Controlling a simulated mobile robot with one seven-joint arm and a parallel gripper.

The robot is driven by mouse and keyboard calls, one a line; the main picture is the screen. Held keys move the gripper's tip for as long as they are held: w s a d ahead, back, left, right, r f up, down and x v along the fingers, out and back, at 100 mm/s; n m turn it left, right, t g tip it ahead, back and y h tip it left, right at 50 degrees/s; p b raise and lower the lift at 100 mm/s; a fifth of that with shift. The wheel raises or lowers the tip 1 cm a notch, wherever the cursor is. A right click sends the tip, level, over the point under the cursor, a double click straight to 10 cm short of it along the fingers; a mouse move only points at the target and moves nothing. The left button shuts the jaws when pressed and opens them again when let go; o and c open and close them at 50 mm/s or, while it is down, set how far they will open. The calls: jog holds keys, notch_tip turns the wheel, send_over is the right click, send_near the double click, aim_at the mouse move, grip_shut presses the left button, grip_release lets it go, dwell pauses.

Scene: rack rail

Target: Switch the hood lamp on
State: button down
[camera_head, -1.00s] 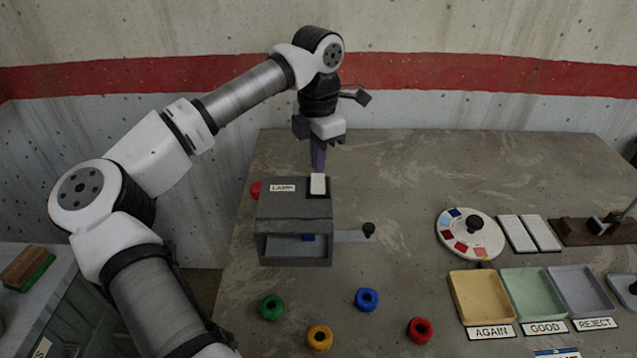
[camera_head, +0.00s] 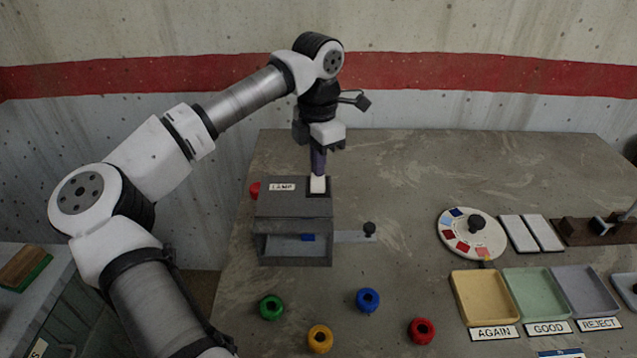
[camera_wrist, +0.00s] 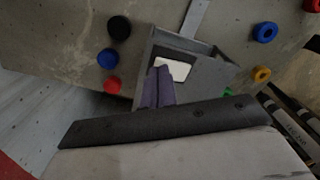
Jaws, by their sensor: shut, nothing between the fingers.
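The hood is a grey box (camera_head: 276,209) with an open front and a "LAMP" label (camera_head: 283,187) on top. Its white rocker switch (camera_head: 318,186) sits in a dark frame at the top's right rear; it also shows in the wrist view (camera_wrist: 175,70). My gripper (camera_head: 318,174) is shut and empty, pointing down at the far part of the switch. In the wrist view the closed purple fingers (camera_wrist: 158,90) overlap the switch's edge. They look in contact or very near; I cannot tell which. I cannot tell whether the lamp is lit.
A flat arm with a black knob (camera_head: 369,229) sticks out right of the hood. Green (camera_head: 271,307), yellow (camera_head: 320,339), blue (camera_head: 367,300) and red (camera_head: 421,331) rings lie in front.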

jog(key=shift+f, duration=0.3)
jog(key=shift+r+p, duration=2.1)
jog(key=shift+r, duration=1.45)
jog(key=shift+f, duration=0.1)
